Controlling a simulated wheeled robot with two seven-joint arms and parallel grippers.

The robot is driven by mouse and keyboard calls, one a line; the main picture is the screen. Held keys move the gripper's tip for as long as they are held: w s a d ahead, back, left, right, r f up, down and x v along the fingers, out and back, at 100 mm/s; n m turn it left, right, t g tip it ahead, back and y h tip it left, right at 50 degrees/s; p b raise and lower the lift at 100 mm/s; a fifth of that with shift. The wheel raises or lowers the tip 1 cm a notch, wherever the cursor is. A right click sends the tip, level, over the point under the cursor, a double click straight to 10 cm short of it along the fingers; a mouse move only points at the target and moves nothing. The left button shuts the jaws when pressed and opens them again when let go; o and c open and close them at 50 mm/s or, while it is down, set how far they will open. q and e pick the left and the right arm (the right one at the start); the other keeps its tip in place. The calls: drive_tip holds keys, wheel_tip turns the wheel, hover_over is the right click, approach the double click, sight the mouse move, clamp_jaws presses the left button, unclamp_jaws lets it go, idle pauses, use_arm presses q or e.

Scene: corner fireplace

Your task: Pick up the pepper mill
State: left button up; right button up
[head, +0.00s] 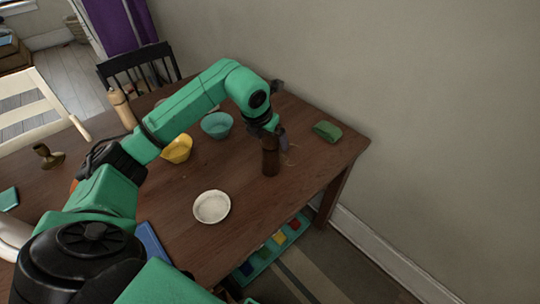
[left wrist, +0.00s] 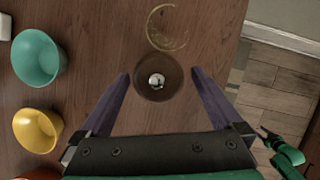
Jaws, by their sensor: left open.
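The pepper mill (head: 270,160) is a dark brown upright cylinder on the wooden table, near its right part. In the left wrist view the pepper mill (left wrist: 149,91) shows from above as a dark round top with a shiny metal knob. My left gripper (head: 278,133) is at the mill's top in the head view. In the left wrist view my left gripper (left wrist: 160,73) is open, one finger on each side of the mill, with gaps visible. Contact or exact height cannot be told. My right gripper is not in view.
On the table (head: 300,190) are a teal bowl (head: 216,125), a yellow bowl (head: 177,149), a white bowl (head: 211,207) and a green object (head: 327,131). A clear, gold-rimmed round item (left wrist: 167,28) stands close behind the mill. A wall borders the table.

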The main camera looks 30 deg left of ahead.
sight(270, 158)
use_arm(q)
drive_tip(key=p+x, duration=0.1)
drive_tip(key=x, duration=0.3)
drive_tip(key=shift+f, duration=0.2)
drive_tip(key=shift+w+a+f, duration=0.15)
drive_tip(key=shift+f, duration=0.2)
drive_tip(key=c, duration=1.5)
clamp_jaws()
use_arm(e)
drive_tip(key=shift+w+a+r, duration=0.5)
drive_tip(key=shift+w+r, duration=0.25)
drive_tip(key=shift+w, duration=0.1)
use_arm(q)
drive_tip(key=shift+r, duration=0.1)
